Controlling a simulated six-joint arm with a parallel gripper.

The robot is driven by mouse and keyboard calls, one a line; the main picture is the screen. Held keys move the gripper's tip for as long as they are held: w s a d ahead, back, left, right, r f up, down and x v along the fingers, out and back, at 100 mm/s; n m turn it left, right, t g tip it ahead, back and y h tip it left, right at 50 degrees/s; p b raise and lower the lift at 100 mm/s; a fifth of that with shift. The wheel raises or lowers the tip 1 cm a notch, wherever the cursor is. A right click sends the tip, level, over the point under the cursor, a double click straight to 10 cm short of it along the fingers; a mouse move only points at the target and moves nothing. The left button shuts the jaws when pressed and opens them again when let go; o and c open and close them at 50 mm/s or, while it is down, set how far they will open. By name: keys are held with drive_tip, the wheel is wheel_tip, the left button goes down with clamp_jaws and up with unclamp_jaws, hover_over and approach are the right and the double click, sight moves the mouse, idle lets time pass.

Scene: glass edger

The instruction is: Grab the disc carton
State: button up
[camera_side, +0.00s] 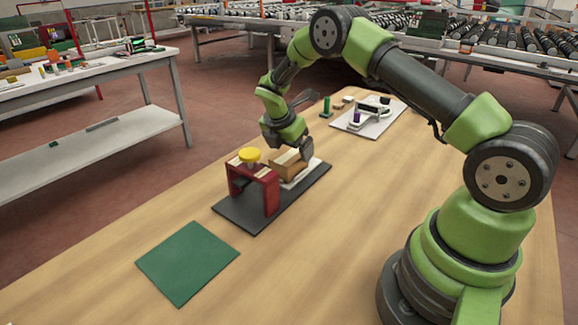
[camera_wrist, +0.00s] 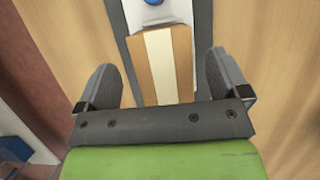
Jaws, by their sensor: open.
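The disc carton, most likely the tan box (camera_side: 287,165) with a pale strip along its top, sits on a white plate on the dark mat in the side view. In the wrist view the carton (camera_wrist: 160,62) lies between and beyond the two fingers, with its near end hidden by the gripper's bar. My gripper (camera_side: 300,150) is close above the far end of the carton in the side view. It is open in the wrist view (camera_wrist: 165,82), with a gap on each side of the carton. I cannot tell whether any finger touches it.
A red stand (camera_side: 266,190) with a yellow knob (camera_side: 249,155) stands on the dark mat (camera_side: 236,214) just in front of the carton. A green mat (camera_side: 188,262) lies bare at the near left. A white board (camera_side: 372,128) with small items lies behind.

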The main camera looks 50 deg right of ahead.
sight(293, 152)
drive_tip(key=shift+x, duration=1.55)
drive_tip(key=shift+s, duration=0.1)
drive_tip(key=c, duration=1)
